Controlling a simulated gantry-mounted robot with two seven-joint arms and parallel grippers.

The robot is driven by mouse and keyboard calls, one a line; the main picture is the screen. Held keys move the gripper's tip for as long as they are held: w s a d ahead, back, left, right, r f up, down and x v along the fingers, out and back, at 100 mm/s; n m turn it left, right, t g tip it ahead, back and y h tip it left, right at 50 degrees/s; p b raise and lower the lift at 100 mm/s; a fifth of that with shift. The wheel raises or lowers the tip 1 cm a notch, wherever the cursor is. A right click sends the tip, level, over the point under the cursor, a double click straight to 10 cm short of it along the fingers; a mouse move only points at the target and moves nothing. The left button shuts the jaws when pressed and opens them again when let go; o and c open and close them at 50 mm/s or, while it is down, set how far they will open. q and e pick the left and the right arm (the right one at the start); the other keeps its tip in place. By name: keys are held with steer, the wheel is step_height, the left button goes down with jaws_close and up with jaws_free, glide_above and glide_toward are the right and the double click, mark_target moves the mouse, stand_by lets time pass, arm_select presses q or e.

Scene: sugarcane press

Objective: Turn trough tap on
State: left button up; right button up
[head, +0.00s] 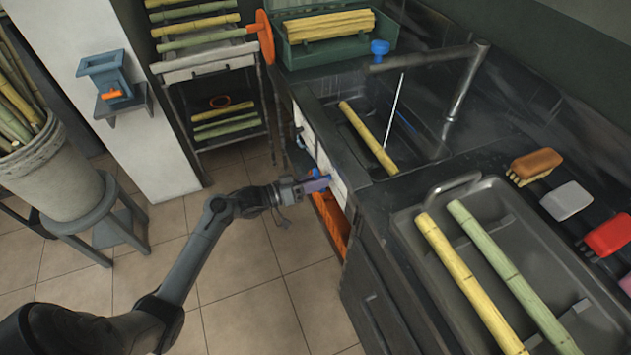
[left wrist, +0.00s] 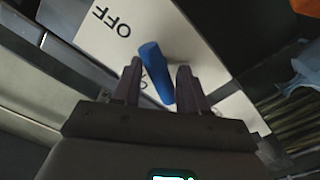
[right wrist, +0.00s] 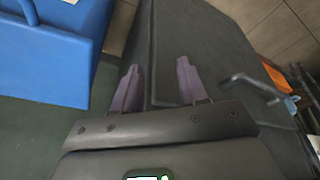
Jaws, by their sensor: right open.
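A blue tap handle (left wrist: 155,72) sits on a white panel (left wrist: 98,48) marked OFF in the left wrist view. Another label beside the handle is partly covered. In the head view, the handle (head: 321,173) is on the white panel on the sink counter's front. My left gripper (head: 318,185) is at this handle. In the left wrist view, its fingers (left wrist: 158,88) are open on either side of the handle, with small gaps; contact is unclear. My right gripper (right wrist: 156,85) is open and empty, seen only in the right wrist view.
A sink (head: 350,135) holds a yellow cane (head: 368,137) under a metal spout (head: 425,58) with a blue knob (head: 380,47). A dark tray (head: 420,250) with two canes, a brush (head: 537,162) and sponges lie right.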

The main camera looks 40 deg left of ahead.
arm_select(q)
jaws_close()
steer(key=shift+m, duration=0.4)
steer(key=m+p, duration=0.3)
steer(key=m, duration=0.6)
steer(key=shift+f+p, duration=0.1)
steer(key=shift+p, duration=0.25)
steer(key=shift+c, duration=2.4)
jaws_free()
steer(key=m, duration=0.3)
steer(key=shift+o, duration=0.3)
steer(key=shift+m, duration=0.4)
